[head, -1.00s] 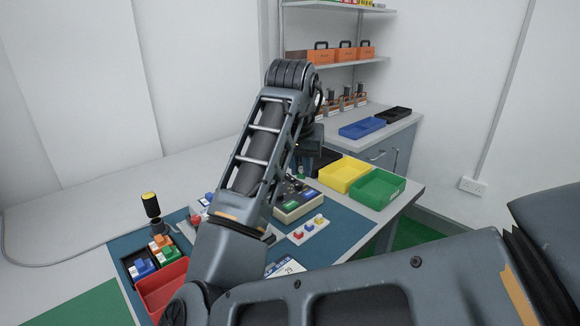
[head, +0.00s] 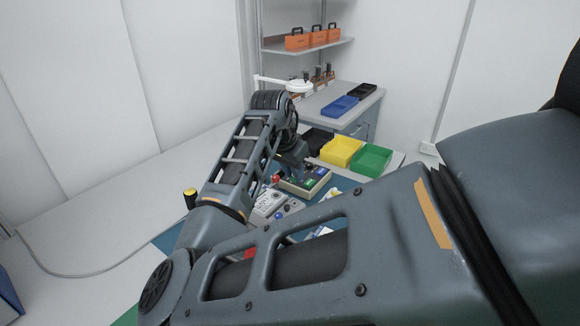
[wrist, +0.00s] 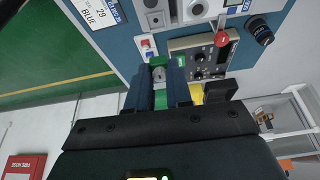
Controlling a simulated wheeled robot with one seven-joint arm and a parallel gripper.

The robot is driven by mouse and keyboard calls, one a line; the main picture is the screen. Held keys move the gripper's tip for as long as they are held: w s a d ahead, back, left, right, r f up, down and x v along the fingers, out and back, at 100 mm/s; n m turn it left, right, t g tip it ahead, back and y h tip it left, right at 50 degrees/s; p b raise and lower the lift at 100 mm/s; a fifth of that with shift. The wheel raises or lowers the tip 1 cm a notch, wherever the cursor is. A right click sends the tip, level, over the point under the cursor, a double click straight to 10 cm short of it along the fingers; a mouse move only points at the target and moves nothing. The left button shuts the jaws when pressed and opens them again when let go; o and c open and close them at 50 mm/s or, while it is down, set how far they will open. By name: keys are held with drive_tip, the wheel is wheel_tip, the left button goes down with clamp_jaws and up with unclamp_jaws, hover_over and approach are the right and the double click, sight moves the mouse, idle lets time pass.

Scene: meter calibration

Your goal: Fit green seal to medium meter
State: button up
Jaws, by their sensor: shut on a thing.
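My gripper (wrist: 158,92) is shut on a small green seal (wrist: 160,98), which shows between the two dark fingers in the wrist view. In the head view my gripper (head: 291,168) hangs at the dark-faced, beige-cased instrument box (head: 318,187), and the seal there is too small to make out. The box's panel with knobs (wrist: 199,73) lies beyond the fingertips in the wrist view. A white meter unit (head: 268,204) stands left of the box. I cannot tell which unit is the medium meter, nor whether the seal touches anything.
Yellow (head: 342,151) and green (head: 371,160) trays stand right of and behind the box. A red knob (wrist: 221,39) stands up near the panel. A card reading 29 BLUE (wrist: 98,12) lies on the blue mat. Orange cases (head: 313,38) sit on the shelf.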

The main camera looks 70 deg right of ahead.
drive_tip(key=b, duration=0.4)
hover_over(296, 203)
drive_tip(key=a, duration=0.1)
drive_tip(key=shift+w+f, duration=0.15)
drive_tip(key=shift+f, duration=0.95)
drive_tip(key=shift+w+f, duration=0.15)
drive_tip(key=shift+f, duration=0.9)
drive_tip(key=shift+f+b, duration=0.5)
drive_tip(key=shift+f, duration=0.8)
drive_tip(key=shift+f, duration=0.6)
drive_tip(key=o, duration=1.3)
drive_tip(key=shift+f, duration=0.1)
drive_tip(key=shift+r, duration=0.25)
drive_tip(key=shift+r+p, duration=3.05)
drive_tip(key=shift+r, duration=0.4)
